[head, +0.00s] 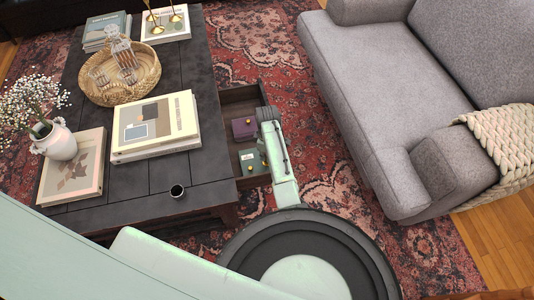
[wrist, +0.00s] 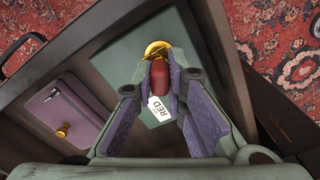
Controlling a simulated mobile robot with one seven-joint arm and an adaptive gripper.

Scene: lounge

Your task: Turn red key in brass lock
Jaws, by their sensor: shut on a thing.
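My gripper (wrist: 161,70) is shut on the red key (wrist: 160,82) in the wrist view, with one purple-padded finger on each side. A white tag (wrist: 158,110) reading RED hangs at the key. The key's far end is at the round brass lock (wrist: 154,46) on a dark green box (wrist: 122,68). How deep the key sits in the lock is hidden. In the head view, the green box (head: 245,157) lies in the open drawer beside my arm. My gripper's fingers are hard to make out there.
A purple box (wrist: 65,112) with a brass knob (wrist: 63,131) lies in the same drawer. The drawer walls (head: 240,95) are close around both boxes. The dark table (head: 125,200) stands left, with books, a tray and a vase. A grey sofa (head: 370,80) stands right.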

